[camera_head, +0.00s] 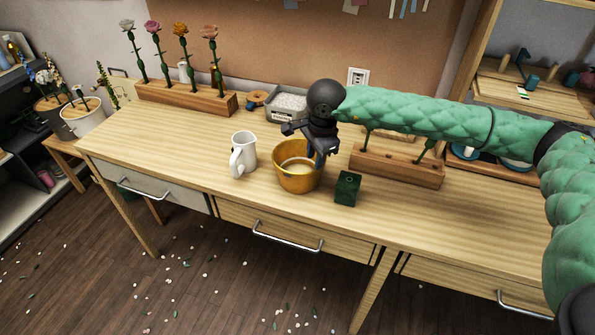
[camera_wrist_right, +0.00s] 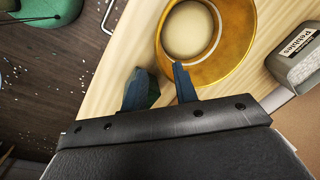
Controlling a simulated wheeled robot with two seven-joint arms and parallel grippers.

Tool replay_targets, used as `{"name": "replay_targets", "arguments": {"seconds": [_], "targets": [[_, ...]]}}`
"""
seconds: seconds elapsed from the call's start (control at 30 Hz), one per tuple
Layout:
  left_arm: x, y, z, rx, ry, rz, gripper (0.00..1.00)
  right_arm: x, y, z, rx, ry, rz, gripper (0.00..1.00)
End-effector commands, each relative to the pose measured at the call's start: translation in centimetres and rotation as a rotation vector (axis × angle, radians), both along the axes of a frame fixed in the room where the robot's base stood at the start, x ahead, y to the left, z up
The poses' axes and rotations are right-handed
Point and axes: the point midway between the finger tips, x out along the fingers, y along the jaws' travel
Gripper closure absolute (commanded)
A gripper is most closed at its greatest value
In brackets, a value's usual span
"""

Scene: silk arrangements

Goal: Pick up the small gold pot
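The small gold pot (camera_head: 288,181) stands upright on the wooden table, with a pale round interior. In the right wrist view the gold pot (camera_wrist_right: 235,62) fills the upper right. My right gripper (camera_head: 320,156) is over the pot's right rim in the head view, pointing down. In the wrist view its fingers (camera_wrist_right: 160,88) are apart; one overlaps the pot's rim and the other is outside it. Whether either finger touches the pot is unclear. My left gripper is not in view.
A dark green block (camera_head: 347,189) stands close to the pot's right. A white pitcher (camera_head: 244,154) stands to its left. A wooden flower holder (camera_head: 397,166) and a pebble container (camera_head: 287,104) are behind. The table's front edge is near; its left part is clear.

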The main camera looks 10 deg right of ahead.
Motion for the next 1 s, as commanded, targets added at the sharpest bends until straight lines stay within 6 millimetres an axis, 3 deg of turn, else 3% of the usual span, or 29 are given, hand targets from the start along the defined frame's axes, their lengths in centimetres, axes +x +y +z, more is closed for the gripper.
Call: {"name": "replay_targets", "arguments": {"seconds": [0.03, 0.23, 0.43, 1.0], "targets": [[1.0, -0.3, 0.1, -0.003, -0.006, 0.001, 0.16, 0.0, -0.1, -1.1, -0.002, 0.000, 0.000, 0.71], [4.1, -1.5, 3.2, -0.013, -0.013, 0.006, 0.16, 0.1, -0.1, -3.3, -0.005, -0.001, -0.001, 0.71], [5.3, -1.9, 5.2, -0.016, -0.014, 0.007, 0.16, 0.1, -0.1, -4.0, -0.004, 0.000, -0.001, 0.71], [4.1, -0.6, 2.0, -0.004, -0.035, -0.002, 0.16, 0.5, 0.1, -7.0, -0.004, 0.001, 0.000, 0.71]]}}
